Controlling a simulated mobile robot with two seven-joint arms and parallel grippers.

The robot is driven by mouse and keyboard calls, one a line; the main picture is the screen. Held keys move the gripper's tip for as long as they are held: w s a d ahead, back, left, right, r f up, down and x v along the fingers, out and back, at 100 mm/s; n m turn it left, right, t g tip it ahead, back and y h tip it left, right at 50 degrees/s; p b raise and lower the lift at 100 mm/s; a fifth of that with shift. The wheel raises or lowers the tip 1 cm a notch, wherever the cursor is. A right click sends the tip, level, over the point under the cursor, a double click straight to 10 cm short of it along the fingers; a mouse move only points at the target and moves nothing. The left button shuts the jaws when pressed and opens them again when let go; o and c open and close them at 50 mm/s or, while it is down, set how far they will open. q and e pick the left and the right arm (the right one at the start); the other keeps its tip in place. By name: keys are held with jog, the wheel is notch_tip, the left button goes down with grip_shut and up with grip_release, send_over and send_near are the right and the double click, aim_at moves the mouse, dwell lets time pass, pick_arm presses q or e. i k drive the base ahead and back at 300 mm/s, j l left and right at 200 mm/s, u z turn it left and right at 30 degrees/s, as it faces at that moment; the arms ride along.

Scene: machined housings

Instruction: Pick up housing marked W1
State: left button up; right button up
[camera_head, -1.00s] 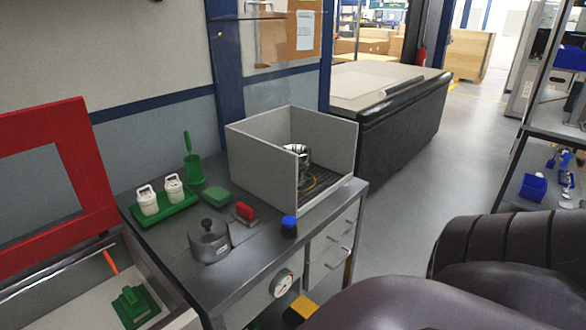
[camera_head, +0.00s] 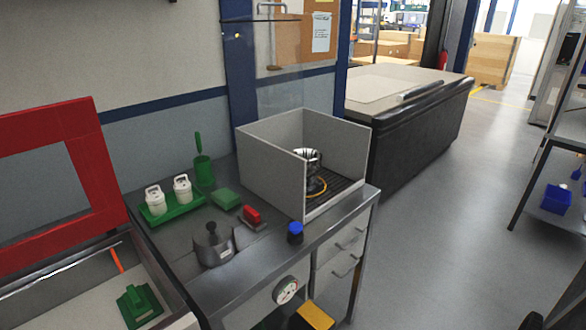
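A shiny metal part (camera_head: 306,161) stands inside an open-topped grey box (camera_head: 268,172) on the workbench, with a yellow ring (camera_head: 318,187) near its base. The box wall partly hides it. A grey lidded metal pot (camera_head: 213,246) with a dark knob stands near the bench's front edge. I cannot read a W1 mark on anything, so I cannot tell which thing is the housing. Neither of my grippers is in view.
The bench (camera_head: 262,268) also carries a green tray (camera_head: 172,207) with two white containers, a green cup (camera_head: 204,172), a green block (camera_head: 226,199), a red-handled brush (camera_head: 252,216) and a blue-capped jar (camera_head: 295,233). A red frame (camera_head: 92,165) stands left.

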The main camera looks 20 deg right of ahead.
aim_at(314, 159)
jog(key=z, duration=0.55)
jog(key=u, duration=0.6)
jog(key=l+u, duration=1.1)
jog(key=l, duration=0.15)
jog(key=k+l+u, duration=0.2)
jog(key=l, duration=0.15)
jog(key=k+l, duration=0.1)
jog(key=l, duration=0.35)
jog(key=k+l+u, duration=0.1)
jog(key=l, duration=0.3)
